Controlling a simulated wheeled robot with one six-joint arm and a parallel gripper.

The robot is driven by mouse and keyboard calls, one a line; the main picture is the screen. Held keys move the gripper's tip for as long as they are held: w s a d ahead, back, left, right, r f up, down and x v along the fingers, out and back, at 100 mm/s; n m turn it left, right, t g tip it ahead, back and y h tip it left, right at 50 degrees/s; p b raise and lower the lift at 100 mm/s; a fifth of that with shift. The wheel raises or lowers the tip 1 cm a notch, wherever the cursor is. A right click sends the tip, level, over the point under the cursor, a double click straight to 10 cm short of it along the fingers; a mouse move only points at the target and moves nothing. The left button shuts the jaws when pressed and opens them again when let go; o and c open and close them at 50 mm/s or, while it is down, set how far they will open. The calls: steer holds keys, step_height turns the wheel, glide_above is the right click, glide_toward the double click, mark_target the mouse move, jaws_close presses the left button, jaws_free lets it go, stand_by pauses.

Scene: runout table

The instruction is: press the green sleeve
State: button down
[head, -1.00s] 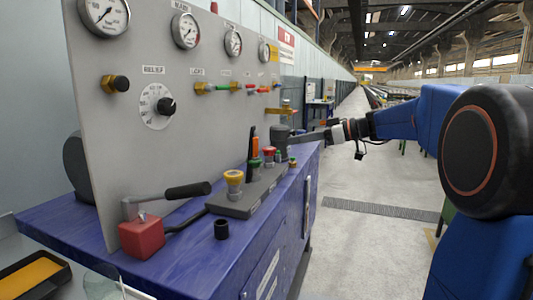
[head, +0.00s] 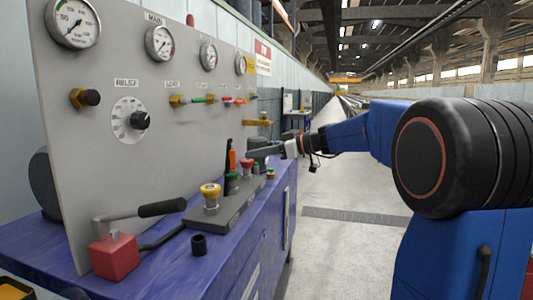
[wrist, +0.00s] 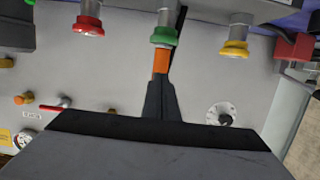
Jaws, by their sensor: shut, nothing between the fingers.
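The green sleeve (head: 232,177) is a green collar on a fitting on the grey block on the purple bench. It also shows in the wrist view (wrist: 163,36), top centre. An orange piece (wrist: 161,61) stands in line with it, above it in the head view, with a black upright part beside it. My gripper (head: 249,154) reaches in from the right, just right of the orange piece and higher than the green sleeve. In the wrist view my dark fingers (wrist: 160,78) are together and empty, overlapping the orange piece's end; contact cannot be told.
A yellow-collared fitting (head: 210,193) and a red-collared one (head: 247,163) flank the green sleeve. A dark cylinder (head: 257,143) stands behind. The grey gauge panel (head: 100,160) rises at left; open floor lies right.

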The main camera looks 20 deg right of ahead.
mark_target(239, 174)
steer(key=shift+w+a+f, duration=0.3)
steer(key=shift+a+f, duration=0.15)
steer(key=shift+f, duration=0.35)
steer(key=shift+w+a+f, duration=0.3)
steer(key=shift+a+f, duration=0.1)
steer(key=shift+f, duration=0.45)
steer(key=shift+w+a+f, duration=0.3)
steer(key=shift+a+f, duration=0.15)
steer(key=shift+f, duration=0.35)
steer(key=shift+f, duration=1.05)
